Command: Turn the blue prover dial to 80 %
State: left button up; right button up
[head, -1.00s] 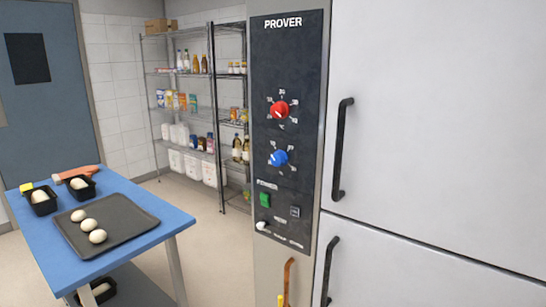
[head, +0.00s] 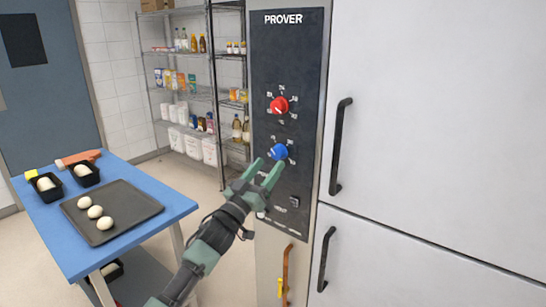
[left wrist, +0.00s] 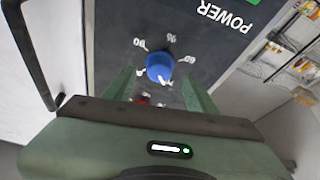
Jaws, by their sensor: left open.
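The blue prover dial (head: 279,152) is on the dark panel, below the red dial (head: 279,105). My left gripper (head: 267,167) is open, its two green fingers pointing up at the blue dial from the lower left. In the left wrist view, the blue dial (left wrist: 158,66) shows between and beyond the spread fingers (left wrist: 158,88), turned upside down. A white pointer mark is on its lower right there. Its printed numbers are too small to read surely. I cannot tell whether a finger touches the dial. My right gripper is not in view.
The gripper hides the green power switch in the head view. A black switch (head: 294,202) is to the right of the fingers. Black door handles (head: 340,146) are on the right. A blue table (head: 150,188) with a dough tray (head: 130,212) stands at left.

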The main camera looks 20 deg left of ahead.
aim_at(275, 157)
pick_arm(q)
jog(key=shift+x, duration=1.75)
grip_shut()
jog(key=shift+f, duration=0.1)
